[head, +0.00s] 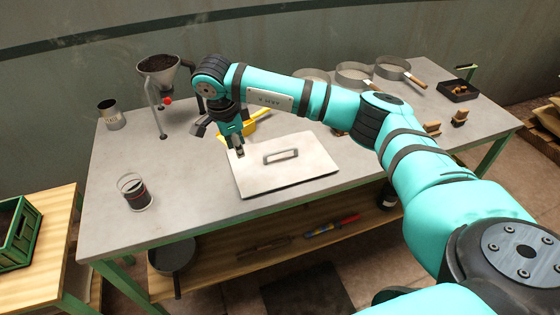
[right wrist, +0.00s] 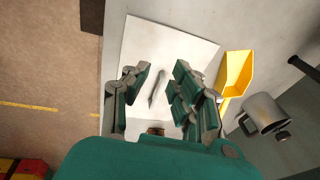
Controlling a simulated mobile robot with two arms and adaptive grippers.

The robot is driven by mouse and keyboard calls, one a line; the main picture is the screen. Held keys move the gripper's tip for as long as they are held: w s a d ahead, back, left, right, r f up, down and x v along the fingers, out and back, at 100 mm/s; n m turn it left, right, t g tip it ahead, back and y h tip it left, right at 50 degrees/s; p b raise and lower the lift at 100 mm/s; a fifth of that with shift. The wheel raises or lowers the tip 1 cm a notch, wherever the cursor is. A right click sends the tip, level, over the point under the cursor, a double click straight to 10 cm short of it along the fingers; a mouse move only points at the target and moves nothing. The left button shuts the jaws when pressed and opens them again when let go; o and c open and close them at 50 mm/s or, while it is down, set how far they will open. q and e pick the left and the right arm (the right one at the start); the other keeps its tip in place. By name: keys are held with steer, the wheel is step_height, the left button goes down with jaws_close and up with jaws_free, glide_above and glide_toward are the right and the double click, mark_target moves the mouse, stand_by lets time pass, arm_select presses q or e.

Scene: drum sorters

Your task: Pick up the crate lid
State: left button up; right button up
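The crate lid (head: 305,172) is a flat pale square panel with a raised loop handle (head: 281,156). It lies flat on the grey workbench near its front edge. My right gripper (head: 240,150) points down over the lid's left part, left of the handle in the head view. In the right wrist view the open, empty fingers (right wrist: 160,88) stand apart above the lid (right wrist: 165,40), with the handle (right wrist: 157,90) showing between them. I cannot tell the exact height of the fingertips. My left gripper is not in view.
A yellow scoop (head: 262,120) lies behind the lid, close to my right gripper. A funnel stand (head: 160,75), a metal cup (head: 111,115) and a glass jar (head: 135,192) stand to the left. Sieves (head: 355,77) are at the back. A green crate (head: 18,232) sits on a side table.

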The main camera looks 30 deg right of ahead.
steer(key=d+r+h, duration=0.3)
steer(key=d+r, duration=0.1)
steer(key=d, duration=0.3)
steer(key=p, duration=0.2)
glide_toward(280, 150)
steer(key=shift+m, duration=0.4)
steer(key=x, duration=0.4)
steer(key=shift+a+f, duration=0.1)
steer(key=shift+f, duration=0.4)
steer(key=shift+w+d+f+p, duration=0.15)
steer(key=shift+d+f+p, duration=0.15)
steer(key=shift+f, duration=0.15)
steer(key=shift+d+f, duration=0.2)
steer(key=shift+f, duration=0.1)
steer(key=p+x, duration=0.1)
steer(key=x, duration=0.3)
steer(key=shift+d, duration=0.15)
steer(key=shift+c, duration=0.3)
jaws_close()
